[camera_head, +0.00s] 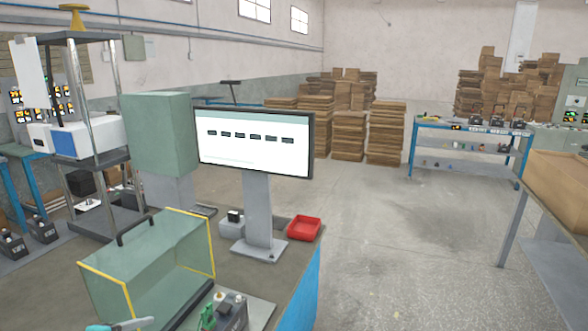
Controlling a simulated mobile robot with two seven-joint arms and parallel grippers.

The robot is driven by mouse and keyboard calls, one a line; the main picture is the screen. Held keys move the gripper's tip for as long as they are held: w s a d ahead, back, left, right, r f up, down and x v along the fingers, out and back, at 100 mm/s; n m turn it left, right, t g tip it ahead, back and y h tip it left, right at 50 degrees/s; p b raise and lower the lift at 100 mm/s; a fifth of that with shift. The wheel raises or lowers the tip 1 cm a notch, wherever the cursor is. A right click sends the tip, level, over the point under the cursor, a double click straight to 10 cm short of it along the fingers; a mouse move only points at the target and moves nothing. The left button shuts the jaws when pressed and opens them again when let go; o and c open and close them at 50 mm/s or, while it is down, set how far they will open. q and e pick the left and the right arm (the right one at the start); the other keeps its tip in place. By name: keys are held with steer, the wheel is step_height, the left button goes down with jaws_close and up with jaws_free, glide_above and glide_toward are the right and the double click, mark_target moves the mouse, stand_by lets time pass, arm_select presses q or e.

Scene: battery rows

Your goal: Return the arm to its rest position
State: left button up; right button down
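Neither of my grippers nor any arm of mine can be made out in the head view. What they hold, if anything, is not shown. The view looks over a grey workbench (262,292) with a blue side, and out across the workshop floor.
On the bench are a monitor (255,145) on a stand, a red tray (304,228), a glass guard (165,262) with yellow edges, and a black device (232,312). Cardboard stacks (385,132) and a blue-legged table (468,125) stand behind. The concrete floor (400,250) is clear.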

arm_select(q)
steer(key=s+d+f+m+g+y, duration=0.1)
steer(key=s+d+f+m+g, duration=0.1)
steer(key=s+d+m, duration=0.55)
steer(key=s+d+f+m+g, duration=0.25)
steer(key=s+m, duration=0.25)
steer(key=s, duration=0.5)
steer(key=s+d+f+m+g+y, duration=0.1)
steer(key=s+d+m+g, duration=0.1)
steer(key=s+d+m, duration=0.45)
steer(key=s+a+f+g+b, duration=0.1)
steer(key=s+f+b, duration=0.1)
steer(key=f, duration=1.2)
steer(key=s+a+f+g+b, duration=0.1)
steer(key=s+f+b, duration=0.15)
steer(key=f, duration=1.15)
steer(key=s+a+f+b, duration=0.2)
steer(key=s+f+b, duration=0.1)
steer(key=s+f, duration=1.1)
step_height(320, 180, down, 2)
steer(key=shift+s+f+m+g+b, duration=0.1)
steer(key=shift+s+m+g+b, duration=0.25)
steer(key=shift+g, duration=0.1)
arm_select(e)
step_height(320, 180, down, 8)
steer(key=s, duration=0.1)
steer(key=shift+d+f, duration=0.15)
steer(key=shift+d, duration=0.1)
